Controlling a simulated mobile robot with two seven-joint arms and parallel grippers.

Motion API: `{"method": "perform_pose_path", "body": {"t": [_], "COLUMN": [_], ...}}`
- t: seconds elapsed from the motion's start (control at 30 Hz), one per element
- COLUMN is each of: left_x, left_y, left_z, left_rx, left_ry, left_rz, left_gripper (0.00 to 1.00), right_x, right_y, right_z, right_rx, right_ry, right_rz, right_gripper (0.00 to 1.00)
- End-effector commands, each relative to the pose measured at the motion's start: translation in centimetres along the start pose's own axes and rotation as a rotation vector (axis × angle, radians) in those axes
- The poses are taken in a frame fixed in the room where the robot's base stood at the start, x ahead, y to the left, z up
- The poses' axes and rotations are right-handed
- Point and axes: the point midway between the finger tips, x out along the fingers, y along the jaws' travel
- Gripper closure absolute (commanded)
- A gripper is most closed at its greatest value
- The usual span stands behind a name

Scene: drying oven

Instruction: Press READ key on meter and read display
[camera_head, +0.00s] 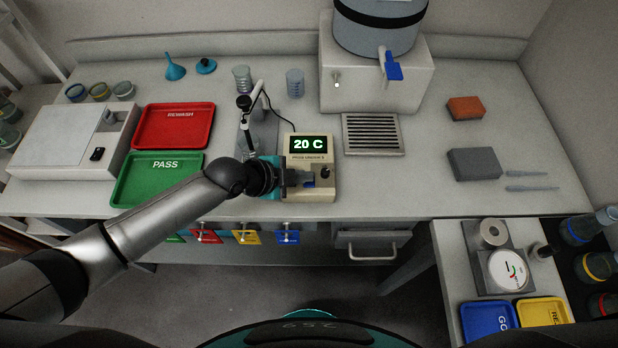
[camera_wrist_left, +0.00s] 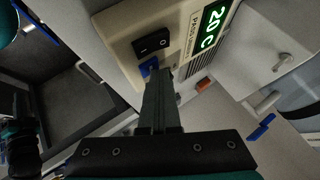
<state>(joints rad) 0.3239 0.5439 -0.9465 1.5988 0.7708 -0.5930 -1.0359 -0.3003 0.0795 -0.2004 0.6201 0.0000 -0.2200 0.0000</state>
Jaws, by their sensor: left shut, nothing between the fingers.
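The beige meter (camera_head: 325,188) stands near the front edge of the bench. Its lit green display (camera_head: 308,144) reads 20 C, and the same reading shows sideways in the left wrist view (camera_wrist_left: 212,25). My left gripper (camera_head: 303,178) is shut and empty, reaching over the meter's front from the left. In the left wrist view its fingertips (camera_wrist_left: 157,76) are at the blue key (camera_wrist_left: 147,67); I cannot tell whether they touch or press it. The key's lettering is not legible. A black rocker switch (camera_wrist_left: 152,43) sits beside the key. My right gripper is not in view.
A probe on a stand (camera_head: 245,108) with a cable is behind my left gripper. Red (camera_head: 174,126) and green (camera_head: 135,180) trays lie left. A drain grate (camera_head: 372,134) and a white stand with a tank (camera_head: 375,80) are right.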

Motion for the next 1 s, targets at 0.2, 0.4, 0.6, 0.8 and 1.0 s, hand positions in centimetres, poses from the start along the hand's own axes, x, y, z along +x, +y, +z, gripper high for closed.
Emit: {"method": "perform_pose_path", "body": {"t": [0.2,0.4,0.6,0.8,1.0], "left_x": [-1.0,-1.0,-1.1,-2.2,-3.7], "left_y": [-0.6,-0.6,-0.7,-1.6,-2.7], "left_z": [-0.6,-0.6,-0.7,-1.6,-2.6], "left_rx": [0.001,0.001,0.001,0.002,0.002], "left_ry": [-0.001,-0.001,0.000,-0.001,-0.001], "left_rz": [0.001,0.001,0.000,0.000,0.000], "left_gripper": [1.00,1.00,1.00,1.00,1.00], "right_x": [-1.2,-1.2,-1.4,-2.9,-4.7], "right_y": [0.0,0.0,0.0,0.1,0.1], "right_z": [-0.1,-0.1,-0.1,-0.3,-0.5], "right_rx": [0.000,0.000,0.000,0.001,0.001], "right_ry": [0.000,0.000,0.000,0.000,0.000], "right_rz": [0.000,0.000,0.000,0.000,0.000], "right_gripper": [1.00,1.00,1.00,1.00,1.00]}}
